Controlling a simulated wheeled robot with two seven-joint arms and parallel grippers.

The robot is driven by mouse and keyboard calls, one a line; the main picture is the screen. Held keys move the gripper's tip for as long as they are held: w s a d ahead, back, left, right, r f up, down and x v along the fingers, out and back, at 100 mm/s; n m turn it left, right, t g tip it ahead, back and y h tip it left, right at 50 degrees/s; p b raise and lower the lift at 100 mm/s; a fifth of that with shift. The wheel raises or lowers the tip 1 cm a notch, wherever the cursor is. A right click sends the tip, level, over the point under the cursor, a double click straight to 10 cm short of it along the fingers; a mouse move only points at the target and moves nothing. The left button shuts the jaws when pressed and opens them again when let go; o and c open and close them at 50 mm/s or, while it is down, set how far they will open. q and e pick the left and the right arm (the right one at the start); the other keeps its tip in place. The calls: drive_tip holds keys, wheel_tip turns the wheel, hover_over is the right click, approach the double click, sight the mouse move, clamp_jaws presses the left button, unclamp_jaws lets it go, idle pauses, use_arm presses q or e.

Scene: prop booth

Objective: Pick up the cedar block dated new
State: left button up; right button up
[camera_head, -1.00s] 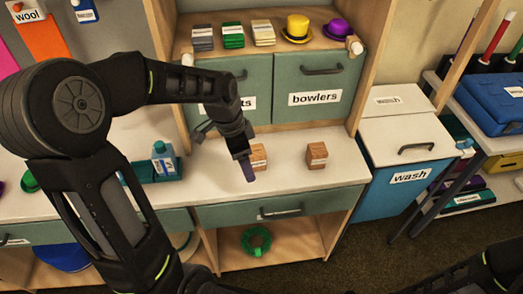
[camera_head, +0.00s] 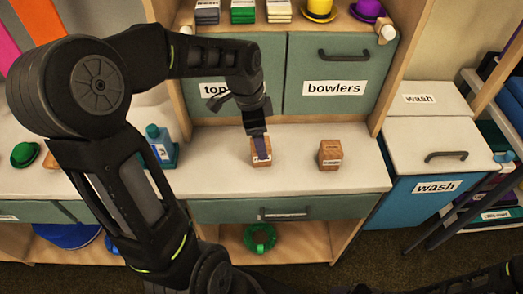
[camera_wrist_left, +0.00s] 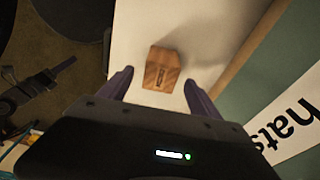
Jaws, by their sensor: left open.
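Two small brown cedar blocks stand on the white counter (camera_head: 215,180). The left block (camera_head: 259,158) is right by my left gripper (camera_head: 262,148), which partly covers it in the head view. In the left wrist view this block (camera_wrist_left: 162,68) lies just beyond and between the spread fingertips of my left gripper (camera_wrist_left: 158,82), with clear space on both sides. It has a small label too small to read. The right block (camera_head: 329,155) stands apart to the right, also with a small unreadable label. My left gripper is open and empty. My right gripper cannot be made out.
Green cabinet doors, one labelled bowlers (camera_head: 333,88), rise behind the counter. A blue bottle (camera_head: 158,143) and a green hat (camera_head: 25,154) are to the left. A wash bin (camera_head: 435,187) stands right of the counter. The counter between the blocks is clear.

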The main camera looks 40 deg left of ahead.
use_arm(q)
drive_tip(key=shift+f, duration=0.65)
drive_tip(key=f, duration=0.5)
drive_tip(key=shift+w+d+f+p, duration=0.1)
drive_tip(key=shift+w+d+p, duration=0.2)
drive_tip(key=shift+c, duration=0.2)
drive_tip(key=c, duration=1.4)
drive_tip(key=shift+c, duration=0.2)
wheel_tip(320, 180, up, 10)
drive_tip(key=shift+r, duration=0.1)
